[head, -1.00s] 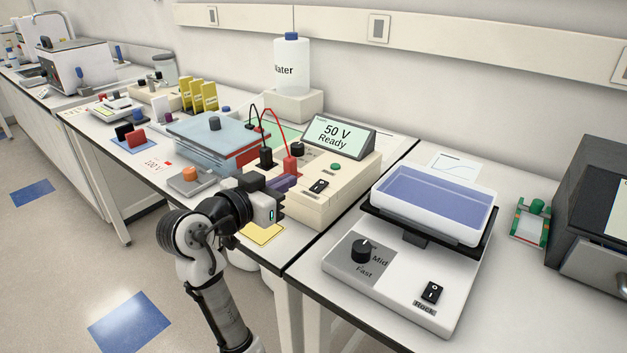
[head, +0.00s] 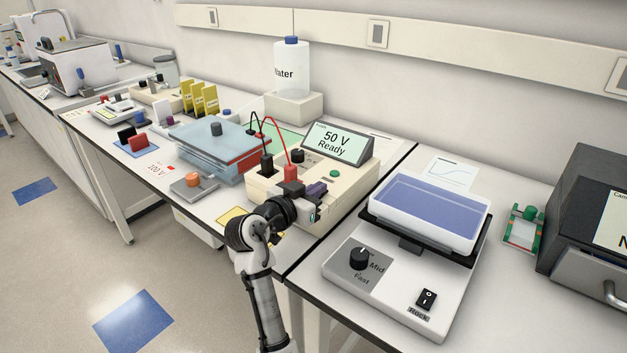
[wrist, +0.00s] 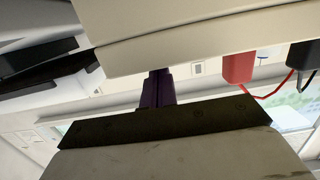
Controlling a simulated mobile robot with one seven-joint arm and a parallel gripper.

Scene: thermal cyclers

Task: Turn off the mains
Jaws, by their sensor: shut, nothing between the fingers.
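The beige power supply (head: 345,185) stands on the bench, with a tilted screen (head: 338,141) reading "50 V Ready". It has a black knob (head: 298,156) and a green button (head: 334,173). The black rocker switch on its near side cannot be made out now behind my gripper (head: 316,190). My gripper is shut and empty at the front of the power supply; I cannot tell if it touches. In the wrist view, the purple fingers (wrist: 158,88) are together and their tips meet the edge of the beige housing (wrist: 190,45) in the picture.
A red plug (head: 290,174) and a black plug (head: 266,162) with leads stand left of my gripper. A gel tank (head: 215,150) lies further left. A rocking shaker (head: 395,290), with its own black switch (head: 427,298), is at right. A water bottle (head: 291,70) stands behind.

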